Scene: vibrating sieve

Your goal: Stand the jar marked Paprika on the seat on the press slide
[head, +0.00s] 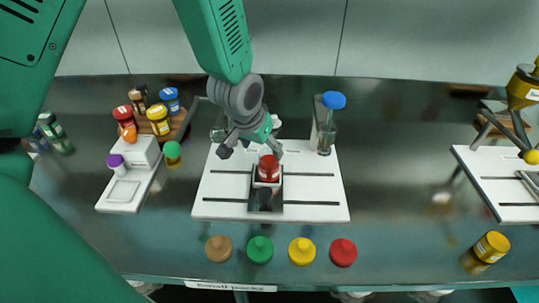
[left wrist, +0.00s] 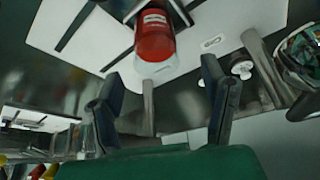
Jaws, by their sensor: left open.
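A red jar (head: 268,168) with a pale label stands at the dark slide (head: 265,203) in the middle of the white press board (head: 220,207). Its label is too small to read, and the seat under it is mostly hidden. My left gripper (head: 252,149) is open just behind and above the jar in the head view. In the left wrist view the red jar (left wrist: 155,38) lies beyond the gap between the two spread fingertips (left wrist: 160,75), with nothing between the fingers.
A clear container with a blue lid (head: 333,101) stands at the board's back right. Several jars, including a yellow one (head: 158,119), crowd a wooden rack at left beside a white stand (head: 136,154). Loose lids (head: 301,251) line the front. A yellow jar (head: 491,246) is at right.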

